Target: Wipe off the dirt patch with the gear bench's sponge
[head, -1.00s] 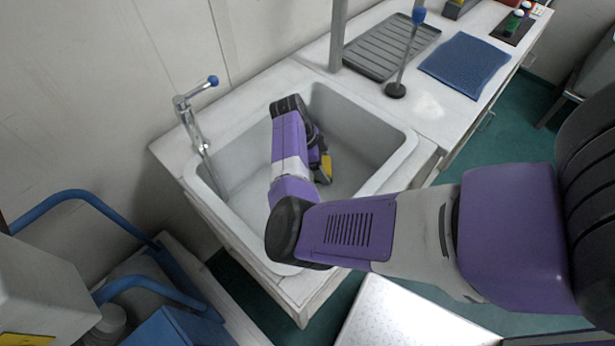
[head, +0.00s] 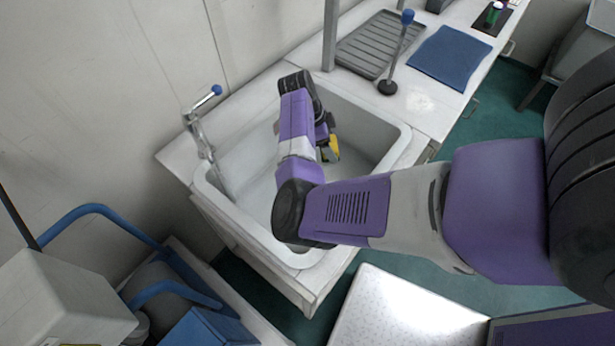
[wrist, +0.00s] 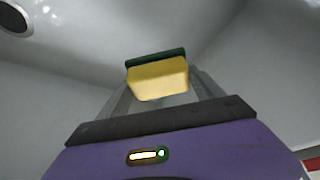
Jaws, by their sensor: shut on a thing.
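A yellow sponge with a dark green layer (wrist: 158,80) is held between the fingers of my gripper (wrist: 160,92) in the wrist view. In the head view the sponge (head: 332,149) shows as a small yellow block at my gripper (head: 326,144), inside the sink basin. My arm hides part of the basin. Whether the sponge touches the basin cannot be told. A pale, whitish patch (head: 420,101) lies on the counter right of the sink, near the plunger; I cannot tell whether it is the dirt patch. My gripper is apart from it.
The sink (head: 385,125) has raised walls around my gripper and a tap (head: 203,130) at its left. A plunger (head: 388,86), a grey ribbed tray (head: 372,45) and a blue mat (head: 450,58) are on the counter. The wrist view shows a round drain (wrist: 15,18).

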